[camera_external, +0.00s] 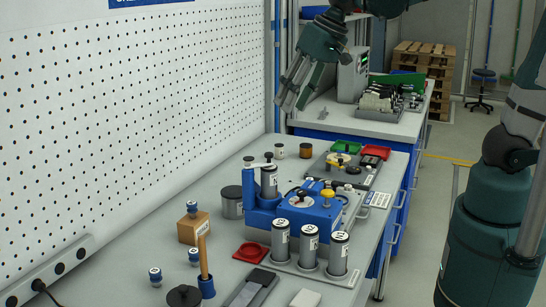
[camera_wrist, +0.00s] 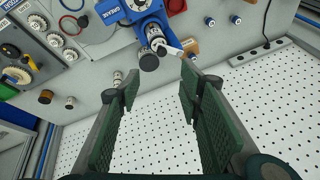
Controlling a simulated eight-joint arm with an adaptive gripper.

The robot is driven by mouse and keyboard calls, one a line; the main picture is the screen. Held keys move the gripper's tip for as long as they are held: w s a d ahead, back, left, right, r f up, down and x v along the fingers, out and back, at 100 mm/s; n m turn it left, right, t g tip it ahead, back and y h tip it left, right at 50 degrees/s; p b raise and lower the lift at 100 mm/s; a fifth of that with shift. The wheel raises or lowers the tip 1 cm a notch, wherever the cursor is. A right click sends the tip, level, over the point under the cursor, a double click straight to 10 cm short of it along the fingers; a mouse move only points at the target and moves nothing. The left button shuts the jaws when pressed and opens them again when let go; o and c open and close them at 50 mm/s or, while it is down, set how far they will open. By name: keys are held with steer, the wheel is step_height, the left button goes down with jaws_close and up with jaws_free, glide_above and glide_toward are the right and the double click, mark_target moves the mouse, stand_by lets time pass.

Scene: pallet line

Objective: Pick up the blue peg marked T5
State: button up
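Three small blue-and-white pegs stand at the left of the bench in the external view. One (camera_external: 192,208) is on top of a wooden block (camera_external: 192,230), one (camera_external: 194,256) stands beside the wooden handle, and one (camera_external: 155,276) is nearer the camera. Their marks are too small to read, so I cannot tell which is T5. Two small blue pegs (camera_wrist: 211,22) (camera_wrist: 236,19) show in the wrist view's upper right. My gripper (camera_external: 290,103) is high above the bench's far end, apart from the pegs. In the wrist view my gripper (camera_wrist: 160,72) is open and empty.
A blue fixture (camera_external: 297,219) with a raised dark cylinder stands mid-bench. Several labelled cylinders (camera_external: 308,248) stand in front of it. An upright wooden handle (camera_external: 203,258) rises near the pegs. A perforated wall (camera_external: 120,110) runs along the left; a power strip (camera_external: 45,273) lies beside it.

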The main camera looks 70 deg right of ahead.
steer(key=w+a+f+m+g, duration=0.1)
steer(key=w+a+f+m, duration=0.15)
steer(key=w+a, duration=0.55)
steer(key=m+g+b, duration=0.1)
steer(key=m+g, duration=0.3)
steer(key=m, duration=0.3)
glide_above(155, 271)
steer(key=shift+h, duration=0.4)
steer(key=f, duration=2.6)
steer(key=shift+w+d+f, duration=0.15)
steer(key=shift+d+f, duration=0.05)
steer(key=shift+f, duration=0.1)
steer(key=shift+a+f, duration=0.2)
steer(key=shift+f, duration=1.3)
